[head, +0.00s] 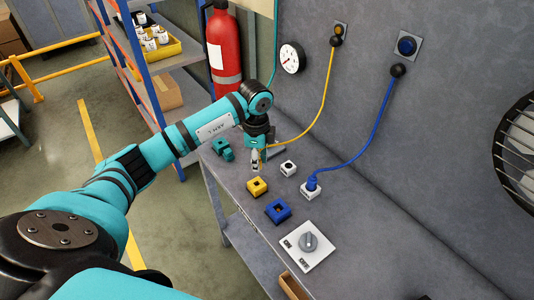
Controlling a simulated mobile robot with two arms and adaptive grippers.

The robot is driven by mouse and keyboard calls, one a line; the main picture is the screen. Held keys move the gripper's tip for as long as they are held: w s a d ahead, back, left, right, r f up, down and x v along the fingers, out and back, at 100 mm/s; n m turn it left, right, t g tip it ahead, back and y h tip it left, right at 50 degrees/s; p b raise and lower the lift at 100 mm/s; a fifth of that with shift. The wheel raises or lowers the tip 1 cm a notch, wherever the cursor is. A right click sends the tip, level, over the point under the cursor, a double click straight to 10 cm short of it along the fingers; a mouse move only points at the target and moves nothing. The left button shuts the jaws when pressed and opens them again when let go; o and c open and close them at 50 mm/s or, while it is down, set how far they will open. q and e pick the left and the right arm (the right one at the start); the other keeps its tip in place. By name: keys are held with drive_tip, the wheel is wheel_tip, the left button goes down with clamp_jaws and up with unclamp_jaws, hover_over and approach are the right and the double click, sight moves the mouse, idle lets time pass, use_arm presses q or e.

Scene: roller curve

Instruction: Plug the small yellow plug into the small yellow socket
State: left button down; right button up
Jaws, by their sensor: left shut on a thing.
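My left gripper (256,164) points down over the bench and is shut on the small yellow plug (264,154), which the fingers mostly hide. A yellow cable (318,118) runs from the plug up to the wall. The small yellow socket (257,187), a square block with a dark opening, sits on the bench just in front of the gripper. The gripper appears to be a little behind and above it, and the exact gap cannot be told. My right gripper is not in view.
A white socket (289,167) stands empty. A blue plug (312,182) sits in another white socket, its cable running to the wall. An open blue block (278,211), a rotary switch (309,245) and a teal item (222,149) are also on the grey bench (365,222).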

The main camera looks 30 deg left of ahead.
use_arm(q)
drive_tip(key=shift+s+a+f, duration=0.1)
drive_tip(key=shift+s+a, duration=0.05)
drive_tip(key=shift+a, duration=0.05)
drive_tip(key=shift+a+f+b, duration=0.15)
drive_tip(key=shift+f+b, duration=0.2)
drive_tip(key=shift+f, duration=0.45)
drive_tip(key=shift+f+b, duration=0.75)
drive_tip(key=shift+b, duration=0.15)
drive_tip(key=shift+f+b, duration=0.6)
drive_tip(key=shift+f, duration=0.15)
drive_tip(key=shift+f+b, duration=0.35)
drive_tip(key=shift+f, duration=0.35)
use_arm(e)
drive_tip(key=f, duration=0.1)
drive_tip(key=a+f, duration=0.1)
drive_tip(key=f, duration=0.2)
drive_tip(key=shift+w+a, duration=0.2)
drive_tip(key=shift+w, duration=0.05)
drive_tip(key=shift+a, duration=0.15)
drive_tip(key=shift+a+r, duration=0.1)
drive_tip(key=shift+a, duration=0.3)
